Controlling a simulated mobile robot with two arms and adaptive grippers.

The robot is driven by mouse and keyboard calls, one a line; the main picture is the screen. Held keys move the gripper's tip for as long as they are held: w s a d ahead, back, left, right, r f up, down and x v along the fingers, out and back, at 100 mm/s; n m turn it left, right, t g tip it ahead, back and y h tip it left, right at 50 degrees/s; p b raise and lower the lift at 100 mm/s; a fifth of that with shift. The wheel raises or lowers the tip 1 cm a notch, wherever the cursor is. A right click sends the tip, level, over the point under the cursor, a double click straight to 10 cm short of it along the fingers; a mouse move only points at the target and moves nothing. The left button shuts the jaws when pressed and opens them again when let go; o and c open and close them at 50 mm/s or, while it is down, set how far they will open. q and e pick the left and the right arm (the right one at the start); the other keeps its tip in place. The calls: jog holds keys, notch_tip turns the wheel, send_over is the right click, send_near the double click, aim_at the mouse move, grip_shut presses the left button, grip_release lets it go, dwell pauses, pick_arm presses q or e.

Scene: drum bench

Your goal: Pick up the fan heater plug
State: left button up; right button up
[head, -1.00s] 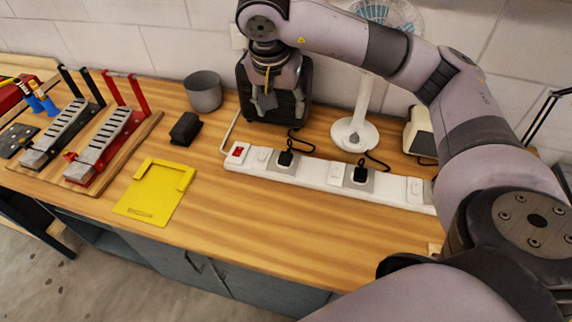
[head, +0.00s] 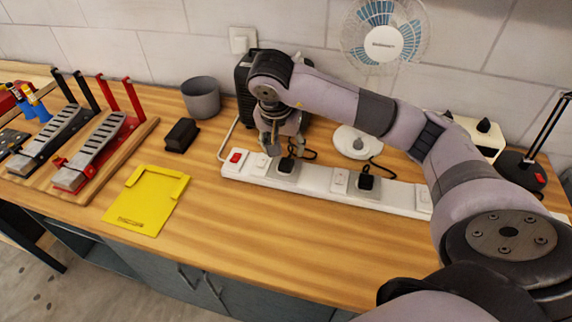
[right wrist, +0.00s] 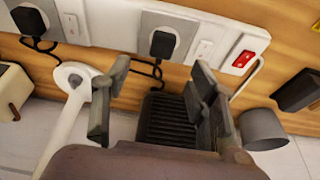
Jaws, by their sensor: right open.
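The fan heater plug (head: 286,165) is black and sits in the left socket of the white power strip (head: 318,179). In the right wrist view the plug (right wrist: 163,43) is upside down in the picture, and its black cord runs toward the black ribbed heater (right wrist: 176,122). My right gripper (head: 284,151) is open and empty, just above and behind the plug. In the right wrist view its fingers (right wrist: 160,75) are spread, with the plug beyond the gap between them. The heater (head: 243,92) is partly hidden behind my arm in the head view. My left gripper is not in view.
A second black plug (head: 366,182) sits farther right on the strip, near the white fan's base (head: 350,142). A grey cup (head: 201,98), black block (head: 182,135) and yellow tray (head: 140,216) stand left. The front bench is clear.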

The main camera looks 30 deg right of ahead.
aim_at(286, 162)
jog(key=x, duration=0.3)
jog(key=shift+d, duration=0.1)
jog(key=shift+w+f+p, duration=0.15)
jog(key=shift+f+p, duration=0.4)
jog(key=shift+p, duration=0.15)
jog(key=p+x, duration=0.1)
jog(key=x, duration=0.2)
jog(key=shift+w+d+f+p, duration=0.1)
jog(key=shift+w+f+p, duration=0.15)
jog(key=shift+f+p, duration=0.1)
jog(key=shift+d+f, duration=0.1)
jog(key=shift+f, duration=0.25)
jog(key=shift+c, duration=0.3)
grip_shut()
